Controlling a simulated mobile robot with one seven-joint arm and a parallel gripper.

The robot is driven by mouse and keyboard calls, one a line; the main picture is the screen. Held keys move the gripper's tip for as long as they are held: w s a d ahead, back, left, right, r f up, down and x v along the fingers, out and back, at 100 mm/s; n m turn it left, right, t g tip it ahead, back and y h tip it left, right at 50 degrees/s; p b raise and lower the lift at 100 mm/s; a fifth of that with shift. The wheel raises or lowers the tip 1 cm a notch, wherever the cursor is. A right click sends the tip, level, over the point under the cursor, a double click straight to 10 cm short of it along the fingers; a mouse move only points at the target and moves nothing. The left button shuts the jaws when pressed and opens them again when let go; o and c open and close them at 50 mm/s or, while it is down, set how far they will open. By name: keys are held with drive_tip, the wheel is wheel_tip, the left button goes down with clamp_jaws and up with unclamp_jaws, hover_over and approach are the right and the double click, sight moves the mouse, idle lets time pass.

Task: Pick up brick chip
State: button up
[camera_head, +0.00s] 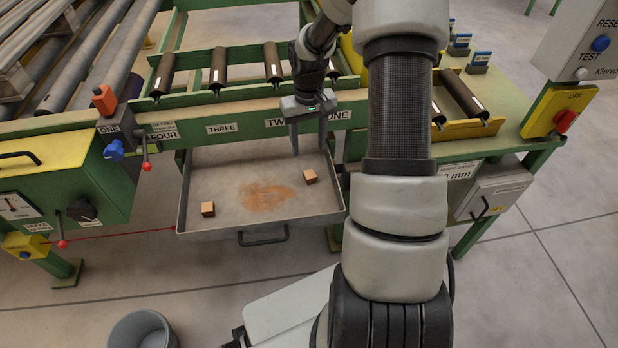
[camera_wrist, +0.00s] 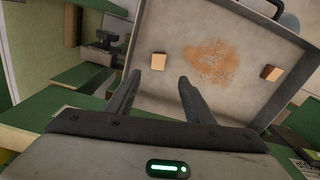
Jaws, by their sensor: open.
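Two small brown brick chips lie apart in a shallow grey metal tray (camera_head: 200,233). One brick chip (camera_head: 208,209) is near the tray's left front corner, and the other brick chip (camera_head: 310,177) is toward its right side. A patch of reddish dust (camera_head: 268,195) lies between them. In the wrist view one chip (camera_wrist: 158,61) shows just beyond my fingers and the other chip (camera_wrist: 271,73) is off to the right. My gripper (camera_head: 309,148) is open and empty, pointing down above the tray's back right part, behind the right chip and apart from it.
A green roller conveyor frame (camera_head: 190,129) with labels runs along the tray's back edge. A yellow and green control box (camera_head: 60,180) stands at the left. The tray has raised walls and a front handle (camera_head: 263,238). A grey bucket (camera_head: 142,330) stands on the floor in front.

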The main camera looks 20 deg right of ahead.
drive_tip(key=b, duration=0.1)
hover_over(310, 173)
drive_tip(key=f, duration=0.6)
drive_tip(key=shift+s+a, duration=0.1)
drive_tip(key=shift+a, duration=0.15)
drive_tip(key=f+b, duration=0.2)
drive_tip(key=f, duration=0.3)
drive_tip(key=shift+d+f, duration=0.15)
drive_tip(key=shift+d, duration=0.05)
drive_tip(key=c, duration=1.1)
